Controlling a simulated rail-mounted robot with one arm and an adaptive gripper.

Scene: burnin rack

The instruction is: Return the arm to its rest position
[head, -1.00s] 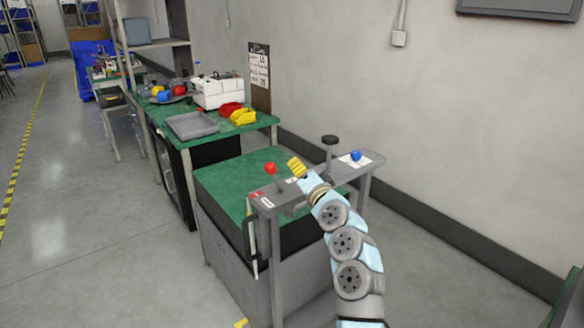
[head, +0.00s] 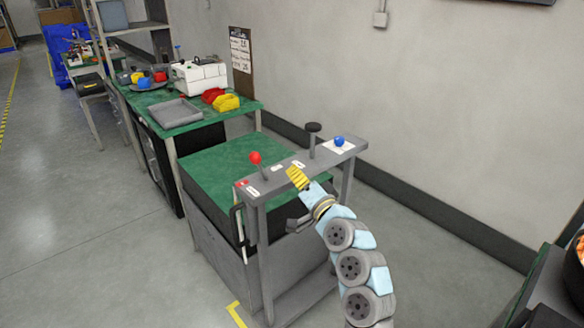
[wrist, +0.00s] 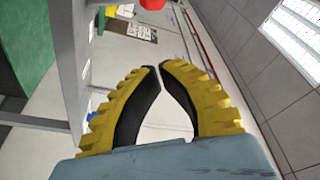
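My gripper (head: 297,178) has yellow ribbed fingers and shows at the near side of a grey control stand (head: 350,172) in the head view. In the wrist view its fingertips (wrist: 160,68) meet, with only a thin slit between them. Nothing is held in the hollow between the fingers. My arm rises from the lower right, bent, with its links to the right of the stand. Whether the gripper touches the stand cannot be told.
The stand carries a red ball-topped lever (head: 255,158), a black knob on a post (head: 313,128) and a blue knob (head: 339,141). A green-topped bench (head: 215,165) is behind. A grey tray (head: 175,112) lies on the farther table. Open floor is at left.

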